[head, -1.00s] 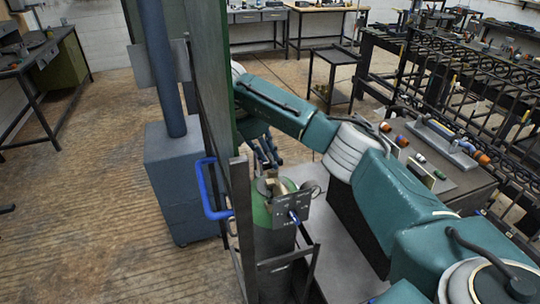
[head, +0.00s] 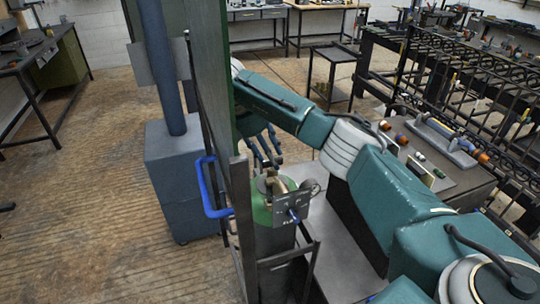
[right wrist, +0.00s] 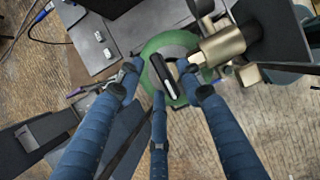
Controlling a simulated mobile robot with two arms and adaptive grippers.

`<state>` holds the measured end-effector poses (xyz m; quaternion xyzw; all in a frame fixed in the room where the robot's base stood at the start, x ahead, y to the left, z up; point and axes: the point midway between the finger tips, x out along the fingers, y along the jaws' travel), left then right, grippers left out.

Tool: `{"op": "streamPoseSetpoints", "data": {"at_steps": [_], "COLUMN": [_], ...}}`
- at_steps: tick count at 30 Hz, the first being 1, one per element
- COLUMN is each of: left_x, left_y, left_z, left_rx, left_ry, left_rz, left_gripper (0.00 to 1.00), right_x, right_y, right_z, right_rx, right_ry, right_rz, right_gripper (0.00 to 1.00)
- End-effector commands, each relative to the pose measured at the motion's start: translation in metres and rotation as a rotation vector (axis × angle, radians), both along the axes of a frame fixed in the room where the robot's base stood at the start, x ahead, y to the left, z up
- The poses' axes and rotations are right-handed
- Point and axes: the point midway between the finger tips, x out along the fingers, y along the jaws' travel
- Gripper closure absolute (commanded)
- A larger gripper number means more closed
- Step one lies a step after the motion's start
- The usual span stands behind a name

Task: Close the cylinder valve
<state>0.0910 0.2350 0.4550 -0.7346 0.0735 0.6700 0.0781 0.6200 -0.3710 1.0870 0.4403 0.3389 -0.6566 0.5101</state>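The gas cylinder (head: 261,214) has a green shoulder and stands upright in a dark frame. A brass valve (head: 271,184) sits on its top. In the right wrist view the valve's brass body (right wrist: 222,45) lies to the right over the green shoulder (right wrist: 165,45). A short black and white handle (right wrist: 162,76) lies between my fingers. My right gripper (head: 267,160) is just above the valve. In the right wrist view its blue fingers (right wrist: 159,78) are spread around the handle, with gaps visible, so it looks open. Contact is unclear. My left gripper is out of view.
A tall green panel (head: 213,75) stands close left of the gripper. A blue bar handle (head: 206,190) sticks out left of the cylinder. A metal plate (head: 291,207) hangs at the valve. A bench with tools (head: 450,170) is at right. Open floor (head: 90,220) lies left.

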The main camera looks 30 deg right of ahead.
Motion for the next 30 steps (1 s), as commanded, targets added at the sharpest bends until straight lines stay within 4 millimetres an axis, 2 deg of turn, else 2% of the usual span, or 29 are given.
{"op": "streamPoseSetpoints", "data": {"at_steps": [5,8,21,25,30], "left_x": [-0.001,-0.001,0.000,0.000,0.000], "left_y": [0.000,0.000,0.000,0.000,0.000], "left_z": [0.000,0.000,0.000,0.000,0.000], "left_rx": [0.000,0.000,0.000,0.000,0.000], "left_ry": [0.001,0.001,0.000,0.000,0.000], "left_rz": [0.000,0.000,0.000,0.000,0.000], "left_gripper": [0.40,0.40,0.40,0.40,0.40], "right_x": [0.000,0.001,0.001,0.000,0.000], "right_y": [0.000,0.000,-0.001,0.000,0.000], "right_z": [0.001,0.010,0.085,0.096,0.100], "right_rx": [0.000,-0.001,-0.002,-0.001,0.000], "right_ry": [0.002,-0.001,-0.002,-0.001,0.001], "right_rz": [0.001,0.003,-0.001,-0.001,0.000], "right_gripper": [0.63,0.63,0.63,0.63,0.63]}}
